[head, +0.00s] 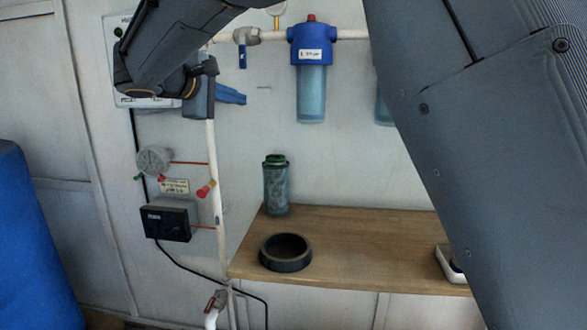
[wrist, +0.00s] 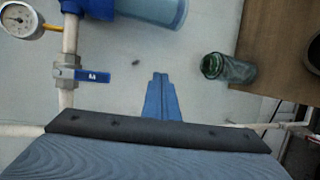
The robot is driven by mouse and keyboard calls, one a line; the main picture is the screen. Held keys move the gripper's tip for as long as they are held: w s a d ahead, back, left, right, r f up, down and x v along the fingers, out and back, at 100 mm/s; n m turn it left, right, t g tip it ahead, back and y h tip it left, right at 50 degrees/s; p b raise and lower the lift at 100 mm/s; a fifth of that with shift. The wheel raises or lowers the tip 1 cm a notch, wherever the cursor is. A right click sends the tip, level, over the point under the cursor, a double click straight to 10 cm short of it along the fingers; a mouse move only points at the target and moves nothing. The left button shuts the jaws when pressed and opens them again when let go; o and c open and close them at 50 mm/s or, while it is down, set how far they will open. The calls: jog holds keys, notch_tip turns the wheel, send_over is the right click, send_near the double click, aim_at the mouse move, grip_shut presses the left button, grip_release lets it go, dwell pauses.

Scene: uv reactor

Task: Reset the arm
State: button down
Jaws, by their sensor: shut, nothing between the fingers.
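My arm is raised in front of the wall and crosses the top of the head view. My gripper (head: 243,97) has blue fingers that point right and are together, with nothing between them. In the wrist view the fingers (wrist: 158,78) are closed against each other, with the pale wall behind them. The gripper is apart from the wall fittings and above the level of the wooden bench (head: 350,240).
A clear green-capped canister (head: 276,188) stands on the bench behind a black ring (head: 285,253). A blue-topped filter housing (head: 311,85) and a blue-handled valve (head: 243,55) are on the pipe. A black box (head: 168,219) hangs below my gripper. A blue tank (head: 35,245) stands left.

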jog(key=s+d+f+m+g+p, duration=0.1)
jog(key=s+d+f+g, duration=0.2)
jog(key=d+f, duration=0.4)
jog(key=s+d+f+m+g+y+p, duration=0.1)
jog(key=s+d+f+m+g, duration=0.15)
jog(key=d+f, duration=0.4)
jog(key=s+d+f+m+g+p, duration=0.1)
jog(key=s+d+f+g, duration=0.3)
jog(key=d, duration=0.6)
jog(key=s+d+f+m+g+y+p, duration=0.1)
jog(key=s+d+f+m+y, duration=0.1)
jog(key=s, duration=0.6)
jog(key=s+d+f+m+g+y+p, duration=0.1)
jog(key=s+d+f+m, duration=0.3)
jog(key=s, duration=0.5)
jog(key=s+d+f+m+g+y+p, duration=0.1)
jog(key=s+d+f+m+y+p, duration=0.1)
jog(key=s+f, duration=0.4)
jog(key=s+d+m, duration=0.1)
jog(key=s+d, duration=0.1)
jog(key=shift+s+d+f+m+g+y, duration=0.2)
jog(key=shift+s+d+m+g+y, duration=0.1)
jog(key=shift+s+m+g+y, duration=0.1)
